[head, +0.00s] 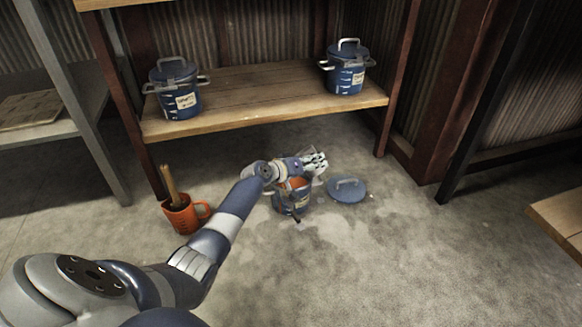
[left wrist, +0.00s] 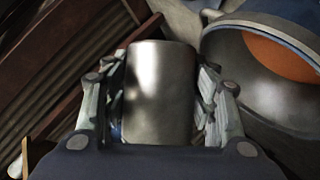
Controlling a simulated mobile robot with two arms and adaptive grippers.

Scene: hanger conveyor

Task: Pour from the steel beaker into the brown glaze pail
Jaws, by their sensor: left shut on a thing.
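The steel beaker (left wrist: 160,92) is between the fingers of my left gripper (left wrist: 163,105), which is shut on it. In the head view my left gripper (head: 314,163) is low over the floor, just above and behind the open pail. The beaker is hard to make out there. The open blue pail (head: 291,206) stands on the floor with orange-brown glaze showing inside, partly covered by my left arm. In the left wrist view the pail's rim and orange-brown content (left wrist: 283,55) show right of the beaker. I cannot see any stream. My right gripper is out of view.
A blue lid (head: 347,189) lies on the floor right of the pail. An orange mug (head: 183,215) with sticks stands to its left. Two lidded blue pails (head: 178,98) (head: 345,75) stand on the wooden shelf (head: 260,97). The floor in front is clear but stained.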

